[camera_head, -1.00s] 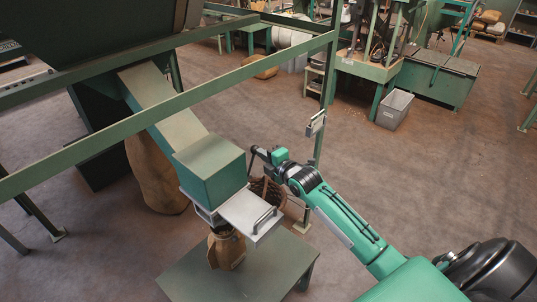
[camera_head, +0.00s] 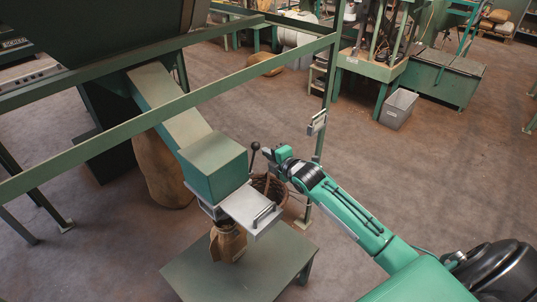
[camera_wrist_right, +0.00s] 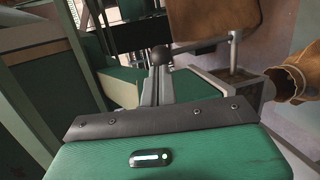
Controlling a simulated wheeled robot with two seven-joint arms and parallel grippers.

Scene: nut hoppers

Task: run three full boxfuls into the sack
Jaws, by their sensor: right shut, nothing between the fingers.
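The green measuring box (camera_head: 213,168) sits at the lower end of the sloping chute (camera_head: 172,108). A silver slide plate with a bar handle (camera_head: 250,207) sticks out under the box. The brown sack (camera_head: 229,242) hangs or stands below it, over the low table; its contents are hidden. A lever with a black ball knob (camera_head: 255,147) rises beside the box. My right gripper (camera_head: 269,154) is shut and empty, close to the lever. In the right wrist view the ball knob (camera_wrist_right: 161,55) is just beyond the fingertips (camera_wrist_right: 157,72); contact cannot be told. My left gripper is out of view.
The low green table (camera_head: 275,262) stands under the sack. A green frame rail (camera_head: 110,135) crosses above the chute. A wicker basket (camera_head: 275,190) stands behind the slide plate. A full sack (camera_head: 158,170) stands behind the chute.

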